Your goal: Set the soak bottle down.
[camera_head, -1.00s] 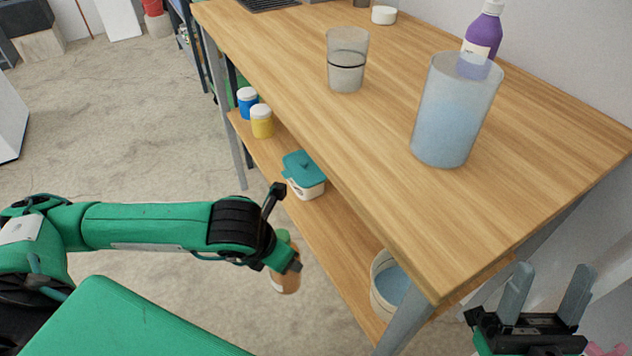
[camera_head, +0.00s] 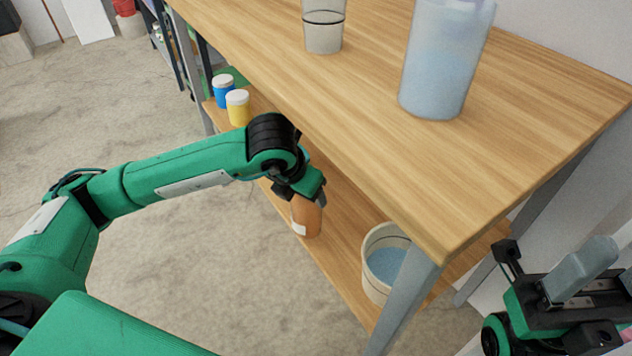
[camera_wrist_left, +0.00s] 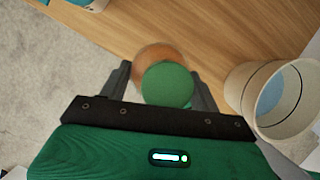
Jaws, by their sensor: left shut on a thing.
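The soak bottle (camera_head: 306,217) is orange-brown with a pale label and, in the left wrist view, a round green cap (camera_wrist_left: 167,85). My left gripper (camera_head: 308,190) is shut on it, with one finger on each side near the top; the fingers also show in the left wrist view (camera_wrist_left: 160,88). The bottle looks upright, at the front edge of the lower wooden shelf (camera_head: 340,240). I cannot tell if its base touches the shelf. My right gripper (camera_head: 606,262) is at the lower right, open and empty, beside the table's end.
A pail with blue inside (camera_head: 378,285) stands on the lower shelf right of the bottle; it also shows in the left wrist view (camera_wrist_left: 245,92). Blue (camera_head: 223,95) and yellow (camera_head: 238,110) jars stand further left. The tabletop (camera_head: 470,170) overhangs the shelf; a metal leg (camera_head: 400,300) stands in front.

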